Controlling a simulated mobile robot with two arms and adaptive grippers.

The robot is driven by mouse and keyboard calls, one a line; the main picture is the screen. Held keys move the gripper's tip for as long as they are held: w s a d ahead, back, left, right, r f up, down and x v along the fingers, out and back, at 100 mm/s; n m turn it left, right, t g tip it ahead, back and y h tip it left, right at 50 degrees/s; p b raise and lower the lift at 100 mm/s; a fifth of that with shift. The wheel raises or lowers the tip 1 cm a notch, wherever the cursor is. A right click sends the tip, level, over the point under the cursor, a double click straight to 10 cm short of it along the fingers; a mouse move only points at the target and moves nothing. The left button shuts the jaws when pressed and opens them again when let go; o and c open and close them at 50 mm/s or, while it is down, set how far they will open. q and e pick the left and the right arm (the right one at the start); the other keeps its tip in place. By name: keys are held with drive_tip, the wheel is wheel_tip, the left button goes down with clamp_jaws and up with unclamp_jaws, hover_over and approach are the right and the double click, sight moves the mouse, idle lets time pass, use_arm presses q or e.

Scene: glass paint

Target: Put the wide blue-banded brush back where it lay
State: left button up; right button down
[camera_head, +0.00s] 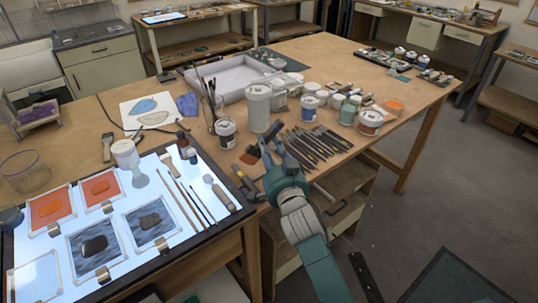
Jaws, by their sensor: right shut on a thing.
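My right gripper (264,153) reaches in from the bottom right and is over the front edge of the wooden table, just left of a row of brushes (312,147). It is shut on a wide brush (250,158), whose brownish end shows at the left of the fingers. The fingers hide most of this brush, and I cannot make out its blue band or whether it touches the table. The row holds several dark, slim brushes lying side by side. My left gripper is not in view.
Jars and white pots (258,108) stand close behind the gripper. A lit light panel (170,222) with glass panes and thin brushes lies to the left. An orange-topped jar (369,122) stands right of the brush row.

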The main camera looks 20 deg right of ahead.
wheel_tip(320, 180, down, 3)
drive_tip(key=shift+f, duration=0.1)
drive_tip(key=shift+f+b, duration=0.35)
drive_tip(key=shift+f, duration=0.1)
drive_tip(key=c, duration=1.4)
unclamp_jaws()
